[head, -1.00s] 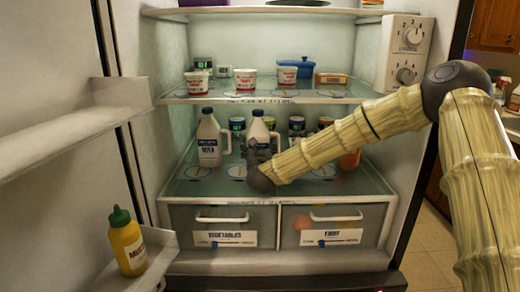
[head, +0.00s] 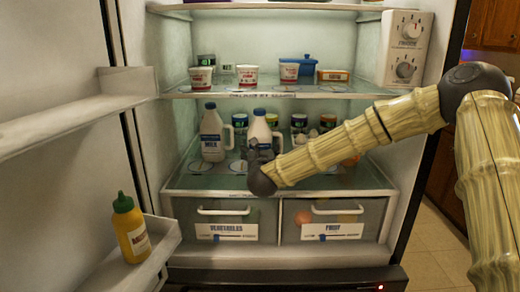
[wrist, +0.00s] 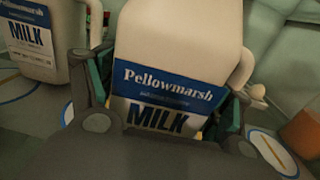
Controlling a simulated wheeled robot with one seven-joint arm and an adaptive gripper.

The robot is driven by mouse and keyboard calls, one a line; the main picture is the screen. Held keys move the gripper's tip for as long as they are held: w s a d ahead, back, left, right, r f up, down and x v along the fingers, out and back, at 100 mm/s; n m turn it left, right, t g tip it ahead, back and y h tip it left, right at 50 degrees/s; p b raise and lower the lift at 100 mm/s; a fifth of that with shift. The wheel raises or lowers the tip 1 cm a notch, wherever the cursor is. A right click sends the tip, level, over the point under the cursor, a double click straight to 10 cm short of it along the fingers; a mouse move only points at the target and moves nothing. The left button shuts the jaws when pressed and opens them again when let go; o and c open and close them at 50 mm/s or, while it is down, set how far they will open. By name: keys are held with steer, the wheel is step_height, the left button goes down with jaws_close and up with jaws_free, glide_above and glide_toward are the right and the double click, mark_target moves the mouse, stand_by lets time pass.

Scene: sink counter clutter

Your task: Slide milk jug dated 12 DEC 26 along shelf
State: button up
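Two white milk jugs with blue caps and blue labels stand upright on the lower glass shelf (head: 300,182). The left milk jug (head: 212,136) also shows at the left of the wrist view (wrist: 28,40). The right milk jug (head: 260,128) fills the middle of the wrist view (wrist: 180,45), its label reading "Pellowmarsh MILK". No date is legible on either jug. My gripper (wrist: 165,110) is at the right jug's front, one finger on each side of its lower body. The pads look close to its sides, but whether they grip is unclear. My gripper hides the jug's base.
Several small jars (head: 299,123) stand behind the jugs. An orange item (head: 350,160) is partly behind my arm. The upper shelf (head: 290,94) holds tubs and a blue pot (head: 307,65). A mustard bottle (head: 131,230) stands in the door bin. Drawers (head: 225,220) are below.

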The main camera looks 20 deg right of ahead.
steer(key=shift+o, duration=1)
steer(key=v, duration=1.2)
